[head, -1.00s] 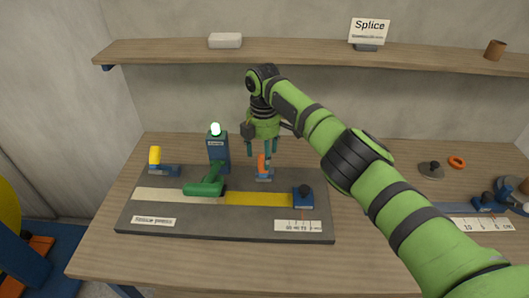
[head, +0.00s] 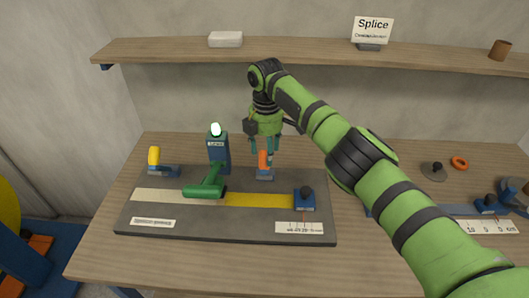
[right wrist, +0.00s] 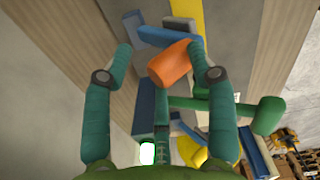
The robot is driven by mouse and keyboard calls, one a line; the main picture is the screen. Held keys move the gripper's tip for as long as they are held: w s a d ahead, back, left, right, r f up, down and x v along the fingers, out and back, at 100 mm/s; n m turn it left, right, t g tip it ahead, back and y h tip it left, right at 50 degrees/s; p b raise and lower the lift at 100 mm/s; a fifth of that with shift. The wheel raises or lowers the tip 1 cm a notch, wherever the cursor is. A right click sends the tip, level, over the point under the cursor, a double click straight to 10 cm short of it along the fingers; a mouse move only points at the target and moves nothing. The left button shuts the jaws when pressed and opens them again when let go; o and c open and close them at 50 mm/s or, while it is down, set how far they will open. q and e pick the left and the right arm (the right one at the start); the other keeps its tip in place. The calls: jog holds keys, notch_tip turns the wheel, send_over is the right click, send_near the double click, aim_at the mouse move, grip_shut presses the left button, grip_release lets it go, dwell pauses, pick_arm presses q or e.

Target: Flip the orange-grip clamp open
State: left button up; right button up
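The orange-grip clamp (head: 264,161) stands at the back edge of the dark board, its orange grip pointing up from a blue-grey base. My right gripper (head: 271,152) points down at the grip from above. In the right wrist view, the orange grip (right wrist: 170,63) lies between the two green fingers of the right gripper (right wrist: 160,48). The fingers are apart, with a clear gap on the grip's left side; whether the right finger touches it I cannot tell. My left gripper is not in view.
The dark board (head: 150,236) also carries a yellow-grip clamp (head: 154,156), a green-handled roller (head: 204,190), a blue post with a lit lamp (head: 217,150) and a blue block with a black knob (head: 305,198). A shelf (head: 290,56) runs behind. The table's front is clear.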

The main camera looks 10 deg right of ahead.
notch_tip(320, 180, up, 11)
jog(key=shift+s+a, duration=0.15)
jog(key=shift+a, duration=0.15)
